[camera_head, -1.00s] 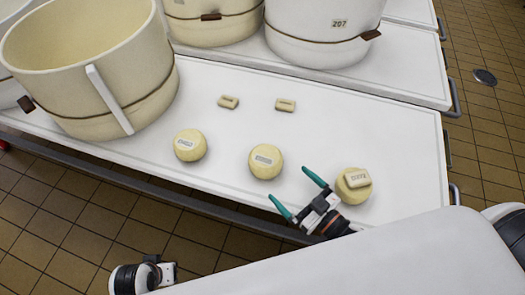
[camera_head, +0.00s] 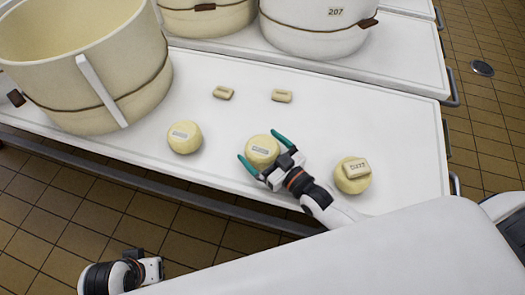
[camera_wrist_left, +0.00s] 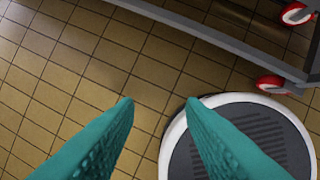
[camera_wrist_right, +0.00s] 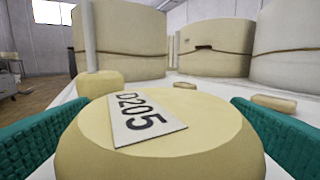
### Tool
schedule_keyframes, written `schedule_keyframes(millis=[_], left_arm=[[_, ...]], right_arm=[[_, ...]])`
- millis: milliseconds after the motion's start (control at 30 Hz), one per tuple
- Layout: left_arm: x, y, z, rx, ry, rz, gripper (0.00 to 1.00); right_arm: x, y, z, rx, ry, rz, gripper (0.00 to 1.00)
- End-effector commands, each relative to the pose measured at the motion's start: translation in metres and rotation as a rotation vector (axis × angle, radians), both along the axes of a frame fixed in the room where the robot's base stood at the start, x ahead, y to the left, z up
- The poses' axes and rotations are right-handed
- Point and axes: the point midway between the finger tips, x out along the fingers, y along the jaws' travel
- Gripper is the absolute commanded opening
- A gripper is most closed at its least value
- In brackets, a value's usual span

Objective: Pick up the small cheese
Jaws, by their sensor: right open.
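Three small round pale-yellow cheeses lie on the white table. The middle cheese (camera_head: 261,151) is between the teal fingers of my right gripper (camera_head: 258,145), which is open around it. In the right wrist view this cheese (camera_wrist_right: 160,150) fills the foreground, with a flat "D205" label on top and a finger on each side; I cannot tell whether they touch it. The left cheese (camera_head: 184,138) also bears a label. The right cheese (camera_head: 350,182) has a light block on top. My left gripper shows open and empty over the floor in the left wrist view (camera_wrist_left: 160,103).
Two small tan blocks (camera_head: 223,93) (camera_head: 282,96) lie farther back on the white table (camera_head: 390,130). A big cream vat (camera_head: 85,75) stands at the left. More vats (camera_head: 320,30) stand behind on another table. The table's right part is clear.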

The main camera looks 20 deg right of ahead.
Motion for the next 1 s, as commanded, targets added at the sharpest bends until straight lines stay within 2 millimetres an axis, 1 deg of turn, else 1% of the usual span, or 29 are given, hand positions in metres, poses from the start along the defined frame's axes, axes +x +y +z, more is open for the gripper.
schedule_keyframes(millis=[100, 133, 433, 667, 833, 933, 1000], left_arm=[[0.0, 0.0, 0.0, 0.0, 0.0, 0.0, 0.36], [0.0, 0.0, 0.0, 0.0, 0.0, 0.0, 0.36], [0.0, 0.0, 0.0, 0.0, 0.0, 0.0, 0.36], [0.0, 0.0, 0.0, 0.001, 0.0, 0.0, 0.36], [0.001, 0.0, -0.001, -0.001, -0.003, 0.0, 0.36], [0.004, -0.001, -0.019, 0.0, 0.015, -0.002, 0.36], [0.006, -0.002, -0.03, 0.001, 0.022, -0.003, 0.36]], right_arm=[[0.0, 0.0, 0.0, 0.0, 0.001, 0.0, 1.0], [0.0, 0.0, 0.0, 0.0, 0.001, 0.0, 0.97], [-0.001, 0.0, 0.0, 0.0, 0.001, 0.0, 0.48], [0.0, 0.0, 0.002, 0.001, -0.003, 0.0, 0.48], [0.0, 0.0, 0.009, 0.001, -0.003, 0.0, 0.48], [0.0, 0.0, 0.019, 0.002, -0.004, 0.0, 0.48], [-0.001, 0.0, 0.029, 0.002, -0.004, 0.001, 0.48]])
